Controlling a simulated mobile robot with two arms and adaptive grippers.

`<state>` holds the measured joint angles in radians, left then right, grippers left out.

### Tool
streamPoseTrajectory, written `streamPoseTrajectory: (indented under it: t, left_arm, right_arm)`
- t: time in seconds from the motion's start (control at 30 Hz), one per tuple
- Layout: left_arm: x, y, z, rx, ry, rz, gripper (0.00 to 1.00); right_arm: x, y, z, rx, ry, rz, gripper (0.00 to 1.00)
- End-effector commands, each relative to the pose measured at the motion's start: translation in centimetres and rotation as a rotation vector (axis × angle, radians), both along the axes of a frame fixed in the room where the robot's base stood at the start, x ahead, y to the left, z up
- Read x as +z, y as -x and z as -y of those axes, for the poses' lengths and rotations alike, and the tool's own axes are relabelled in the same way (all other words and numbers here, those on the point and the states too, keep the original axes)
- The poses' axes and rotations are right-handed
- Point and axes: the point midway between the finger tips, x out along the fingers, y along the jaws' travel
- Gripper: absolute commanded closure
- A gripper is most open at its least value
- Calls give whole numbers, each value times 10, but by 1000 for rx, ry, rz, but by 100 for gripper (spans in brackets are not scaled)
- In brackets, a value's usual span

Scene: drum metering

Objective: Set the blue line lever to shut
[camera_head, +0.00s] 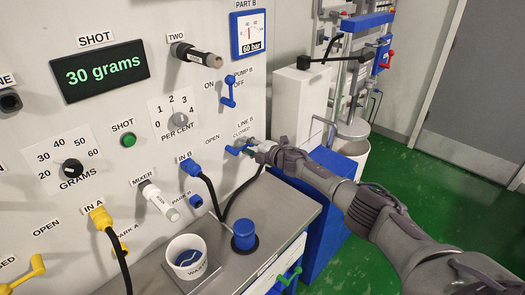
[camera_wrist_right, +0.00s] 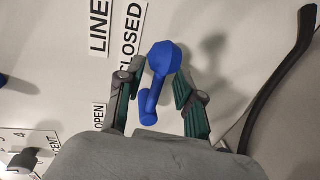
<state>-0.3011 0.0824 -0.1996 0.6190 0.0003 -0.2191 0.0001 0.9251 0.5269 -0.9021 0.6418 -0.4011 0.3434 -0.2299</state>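The blue line lever (camera_head: 233,151) is on the wall panel under the LINE B label, with OPEN to its left and CLOSED above it. In the right wrist view, the lever (camera_wrist_right: 163,58) has a wide faceted end near the CLOSED label and a narrower arm running down between my fingers. My right gripper (camera_head: 258,152) is at the lever, coming from the right. In the wrist view this gripper (camera_wrist_right: 158,92) is open, one finger on each side of the lever, with visible gaps. Whether any finger touches it, I cannot tell. My left gripper is not in view.
A black cable (camera_head: 243,193) hangs below the lever, and a dark hose (camera_wrist_right: 283,72) shows in the wrist view. A steel counter (camera_head: 266,228) below holds a white cup (camera_head: 173,249) and a blue knob (camera_head: 244,236). The blue pump lever (camera_head: 228,92) is above.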

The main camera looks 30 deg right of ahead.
Motion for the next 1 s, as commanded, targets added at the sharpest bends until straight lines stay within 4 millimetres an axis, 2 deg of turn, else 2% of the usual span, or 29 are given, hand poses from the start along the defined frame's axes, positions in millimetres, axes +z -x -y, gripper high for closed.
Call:
streamPoseTrajectory:
  t: [0.17, 0.67, 0.8, 1.0]
  left_arm:
    - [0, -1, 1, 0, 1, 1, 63]
    - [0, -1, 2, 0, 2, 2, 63]
    - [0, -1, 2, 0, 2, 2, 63]
    - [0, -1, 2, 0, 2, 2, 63]
  right_arm:
    - [3, 19, 7, 1, 2, -1, 64]
    - [18, 92, 37, -5, -1, -3, 64]
    - [21, 101, 41, -7, -2, -2, 64]
    - [22, 103, 42, -7, -3, 0, 64]
